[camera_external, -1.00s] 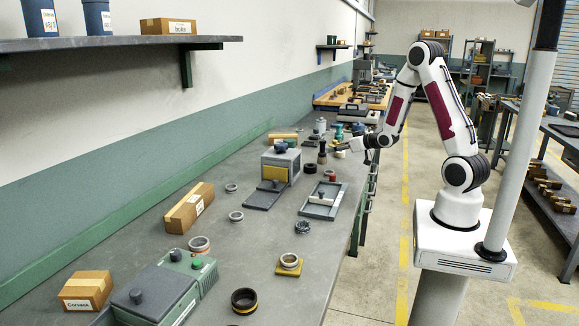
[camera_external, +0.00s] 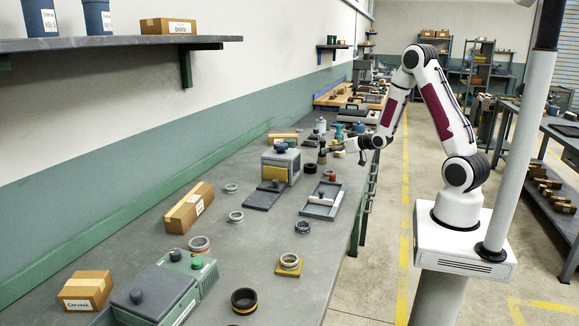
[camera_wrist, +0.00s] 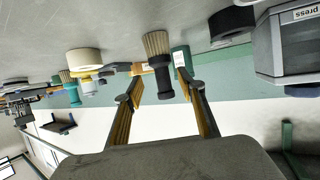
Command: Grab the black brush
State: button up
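The black brush (camera_wrist: 158,66) has a black handle and tan bristles. In the upside-down wrist view it stands upright on the bench, bristles down and handle up. It also shows small in the external view (camera_external: 322,158), at the tip of my gripper (camera_external: 331,152). In the wrist view my gripper (camera_wrist: 158,78) is open. Its two fingers lie on either side of the handle, with visible gaps between them and it. How deep the handle sits between the fingertips is hard to tell.
A cream roll (camera_wrist: 84,57) stands beside the brush in the wrist view, and a dark round piece (camera_wrist: 232,24) on the other side. The grey press (camera_wrist: 285,45) is farther right. The grey bench (camera_external: 255,235) holds several rings and boxes, with bare room between them.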

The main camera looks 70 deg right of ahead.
jog(key=shift+w, duration=0.1)
jog(key=shift+x, duration=2.5)
jog(key=shift+w+a, duration=0.1)
jog(key=shift+a, duration=0.05)
grip_shut()
